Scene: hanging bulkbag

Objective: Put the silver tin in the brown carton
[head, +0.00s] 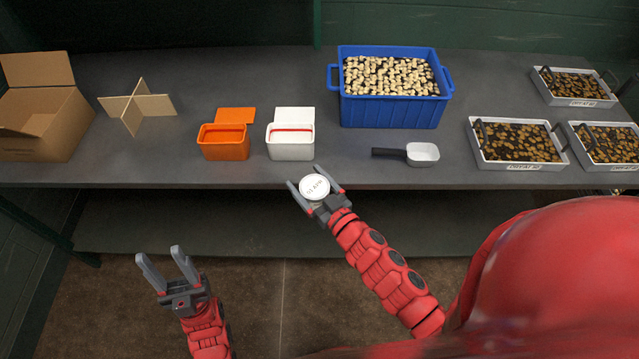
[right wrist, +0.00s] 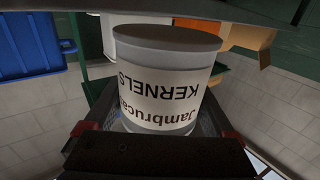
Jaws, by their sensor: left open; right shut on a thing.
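The silver tin (head: 314,187) has a white labelled top and is held in my right gripper (head: 315,189), in front of the table's front edge. In the right wrist view the tin (right wrist: 165,75) fills the middle, with a label reading "Jambruca KERNELS" upside down. My right gripper is shut on it. The brown carton (head: 45,125) stands open at the far left of the table, its back flap raised; it is well to the left of the tin. My left gripper (head: 160,266) is open and empty, low in front of the table.
On the grey table (head: 250,80) stand a cardboard divider (head: 138,107), an orange box (head: 225,140), a white box (head: 291,140), a blue crate (head: 392,112) of pale pieces, a white scoop (head: 422,153) and several trays (head: 515,165) at the right. A lower shelf (head: 200,232) runs beneath.

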